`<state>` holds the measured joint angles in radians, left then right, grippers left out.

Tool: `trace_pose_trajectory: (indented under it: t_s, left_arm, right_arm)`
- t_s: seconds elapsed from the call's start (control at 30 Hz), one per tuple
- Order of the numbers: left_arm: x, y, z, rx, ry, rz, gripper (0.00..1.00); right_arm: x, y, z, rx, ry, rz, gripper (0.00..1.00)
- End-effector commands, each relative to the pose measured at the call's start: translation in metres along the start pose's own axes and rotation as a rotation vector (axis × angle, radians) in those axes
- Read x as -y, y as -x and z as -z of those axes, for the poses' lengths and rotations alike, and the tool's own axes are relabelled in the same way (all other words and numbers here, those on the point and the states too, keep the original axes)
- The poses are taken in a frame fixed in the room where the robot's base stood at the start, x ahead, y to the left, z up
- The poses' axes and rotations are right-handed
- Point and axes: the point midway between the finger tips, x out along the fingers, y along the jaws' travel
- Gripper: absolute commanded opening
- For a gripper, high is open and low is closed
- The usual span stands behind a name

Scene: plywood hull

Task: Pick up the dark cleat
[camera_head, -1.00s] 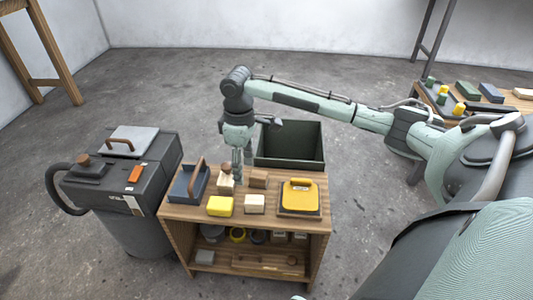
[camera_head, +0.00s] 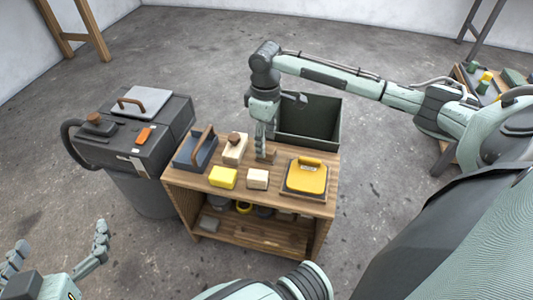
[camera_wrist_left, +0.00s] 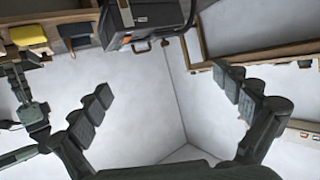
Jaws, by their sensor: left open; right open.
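A small brown block (camera_head: 270,154), which looks like the dark cleat, lies at the back of the wooden bench. It is partly hidden behind my right gripper. My right gripper (camera_head: 262,154) is open and points down at this block from above; I cannot tell whether the fingers touch it or stand around it. My left gripper (camera_head: 62,237) is open and empty at the lower left, well apart from the bench. Its spread fingers also show in the left wrist view (camera_wrist_left: 170,88), with nothing between them.
The wooden bench (camera_head: 275,206) holds a knobbed light block (camera_head: 234,149), a yellow block (camera_head: 222,178), a beige block (camera_head: 257,180), a dark handled tray (camera_head: 188,155) and a yellow-topped item (camera_head: 306,178). A dark bin (camera_head: 312,122) stands behind; a dark machine (camera_head: 150,125) stands left.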

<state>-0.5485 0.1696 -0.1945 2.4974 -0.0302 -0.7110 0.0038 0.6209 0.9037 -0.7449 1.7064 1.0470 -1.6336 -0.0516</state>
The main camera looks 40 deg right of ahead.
Motion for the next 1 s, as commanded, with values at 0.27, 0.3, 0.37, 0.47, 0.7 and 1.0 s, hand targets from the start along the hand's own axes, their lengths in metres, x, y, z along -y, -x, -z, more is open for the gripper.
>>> trace_pose_trajectory:
  t_s: [0.27, 0.3, 0.37, 0.47, 0.7, 1.0]
  left_arm:
    - [-0.02, 0.001, 0.042, -0.204, 0.023, -0.042, 1.0]
    - [-0.021, 0.002, 0.045, -0.22, 0.025, -0.045, 1.0]
    - [-0.022, 0.003, 0.049, -0.235, 0.027, -0.048, 1.0]
    - [-0.023, 0.003, 0.051, -0.244, 0.028, -0.049, 1.0]
    - [-0.023, 0.003, 0.051, -0.242, 0.028, -0.049, 1.0]
    - [-0.023, 0.004, 0.051, -0.242, 0.027, -0.049, 1.0]
  right_arm:
    - [0.001, -0.034, -0.002, 0.001, 0.002, -0.001, 0.53]
    - [0.001, -0.037, -0.002, 0.002, 0.002, -0.001, 0.53]
    - [0.001, -0.039, -0.002, 0.001, 0.003, -0.002, 0.53]
    - [0.001, -0.04, -0.002, 0.001, 0.003, -0.002, 0.53]
    - [0.001, -0.039, -0.002, 0.001, 0.003, -0.002, 0.42]
    - [0.001, -0.039, -0.002, 0.001, 0.003, -0.002, 0.05]
